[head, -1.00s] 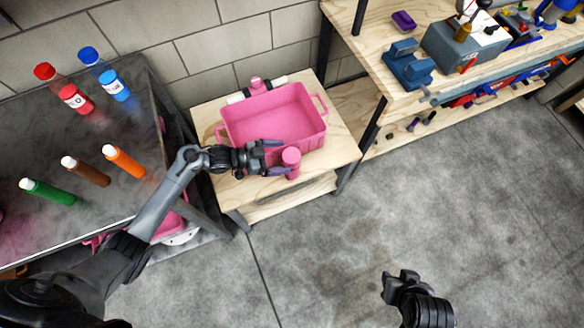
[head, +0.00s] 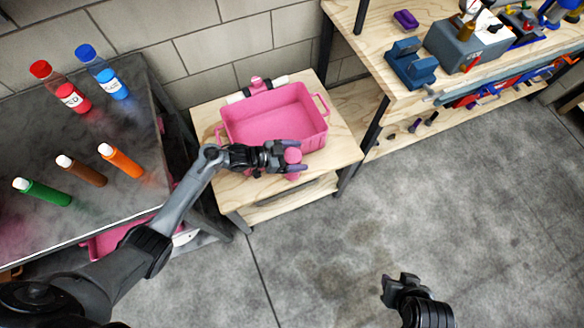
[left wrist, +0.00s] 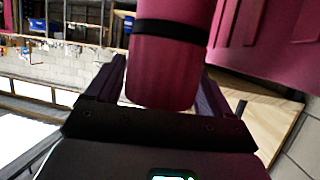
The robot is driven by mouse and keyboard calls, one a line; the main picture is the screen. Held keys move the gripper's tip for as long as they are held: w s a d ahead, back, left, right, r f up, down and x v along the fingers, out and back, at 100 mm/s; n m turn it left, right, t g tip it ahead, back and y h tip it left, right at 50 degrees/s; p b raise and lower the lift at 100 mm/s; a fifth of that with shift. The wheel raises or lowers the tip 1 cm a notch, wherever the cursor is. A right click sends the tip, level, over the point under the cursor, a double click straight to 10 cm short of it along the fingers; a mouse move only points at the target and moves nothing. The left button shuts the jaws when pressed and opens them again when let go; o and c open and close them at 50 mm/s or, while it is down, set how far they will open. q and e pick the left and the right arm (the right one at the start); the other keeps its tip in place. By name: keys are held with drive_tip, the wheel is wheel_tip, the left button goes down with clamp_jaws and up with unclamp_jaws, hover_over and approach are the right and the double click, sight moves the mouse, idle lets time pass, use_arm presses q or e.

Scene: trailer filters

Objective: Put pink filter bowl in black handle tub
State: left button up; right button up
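The pink filter bowl (head: 293,155) stands upright on the wooden stand, in front of the pink tub. My left gripper (head: 292,158) is around it, one finger on each side; no firm grip shows. In the left wrist view the bowl (left wrist: 165,70), a pink cylinder with a black band, is between the two fingers (left wrist: 160,90), close to both. The pink tub (head: 320,140) on the stand is empty, with pink end handles; I see no black handle on it. Another pink tub (head: 105,244) is partly hidden under the dark table. My right gripper (head: 398,282) is over the floor, away from everything.
The dark table (head: 120,180) at left holds red and blue bottles and green, brown and orange tubes. A pink fitting with white and black parts (head: 257,86) is behind the tub. A workbench (head: 385,60) with tools stands at right. The floor in front is clear.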

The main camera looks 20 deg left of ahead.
use_arm(q)
drive_tip(key=c, duration=1.3)
